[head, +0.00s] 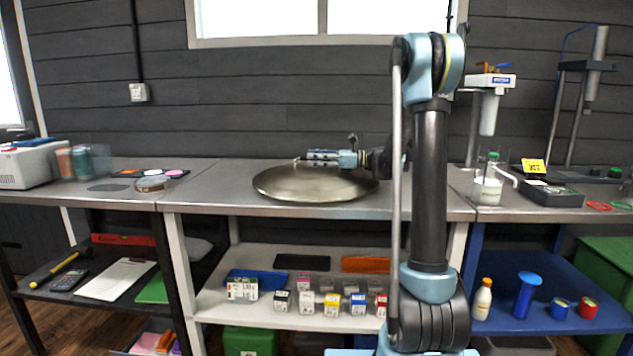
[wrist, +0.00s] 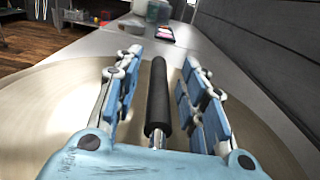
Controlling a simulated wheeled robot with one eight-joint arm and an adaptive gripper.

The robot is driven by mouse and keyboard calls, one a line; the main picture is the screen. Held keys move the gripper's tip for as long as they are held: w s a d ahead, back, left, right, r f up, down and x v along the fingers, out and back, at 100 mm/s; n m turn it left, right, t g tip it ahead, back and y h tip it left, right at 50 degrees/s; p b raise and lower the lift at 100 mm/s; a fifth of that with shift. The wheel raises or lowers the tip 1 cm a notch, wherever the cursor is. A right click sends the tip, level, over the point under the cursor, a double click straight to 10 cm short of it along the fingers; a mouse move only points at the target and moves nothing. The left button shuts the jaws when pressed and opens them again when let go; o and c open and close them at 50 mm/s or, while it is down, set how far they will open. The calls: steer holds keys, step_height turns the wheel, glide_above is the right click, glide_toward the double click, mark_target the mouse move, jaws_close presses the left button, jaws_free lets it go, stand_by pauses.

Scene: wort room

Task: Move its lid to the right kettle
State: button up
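The lid (head: 315,187) is a large round metal disc lying on the middle steel table. It also fills much of the wrist view (wrist: 50,105). Its dark bar handle (wrist: 158,95) runs lengthwise between my fingers in the wrist view. My gripper (head: 318,158) reaches in from the right, low over the lid. In the wrist view my gripper (wrist: 160,90) is open, with blue-padded fingers on both sides of the handle and a visible gap on each side. No kettle shows in either view.
A shelf (head: 225,301) under the table holds small boxes and trays. The left bench (head: 120,198) carries a white device, jars and a dish. The right bench (head: 465,184) carries a bottle (head: 487,185), a scale-like device (head: 550,193) and stands. Table surface beside the lid is clear.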

jaws_close()
steer(key=shift+r, duration=0.15)
